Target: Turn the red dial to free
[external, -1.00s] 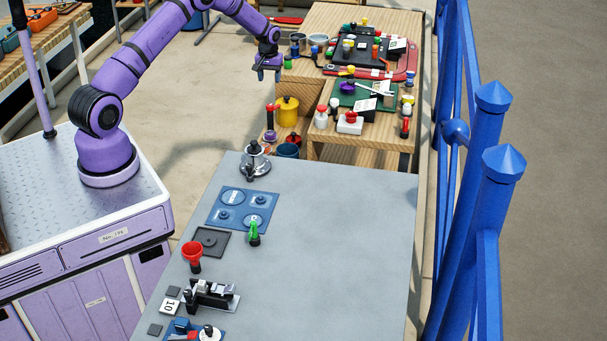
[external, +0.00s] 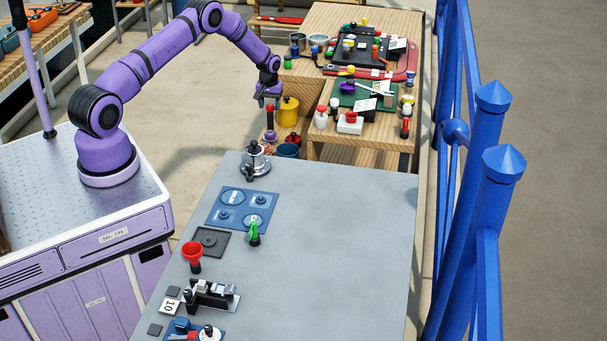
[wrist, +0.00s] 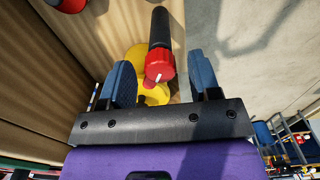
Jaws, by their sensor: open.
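A red dial (wrist: 160,68) with a white pointer line shows in the wrist view. A black cylinder (wrist: 160,28) extends from it toward the top of the picture. My gripper (wrist: 161,60) is open, with one blue finger on each side of the dial in the picture. I cannot tell whether either finger touches it. In the external view my gripper (external: 267,99) points down, just above a small red-topped piece beside the wooden bench, which it partly hides. The lettering for free cannot be read in either view.
A yellow pot (external: 287,110) stands close to the right of my gripper. The wooden bench (external: 345,150) with several knobs and tools is beyond it. A grey table (external: 320,230) with fittings is in front, and a blue railing (external: 497,210) stands to the right.

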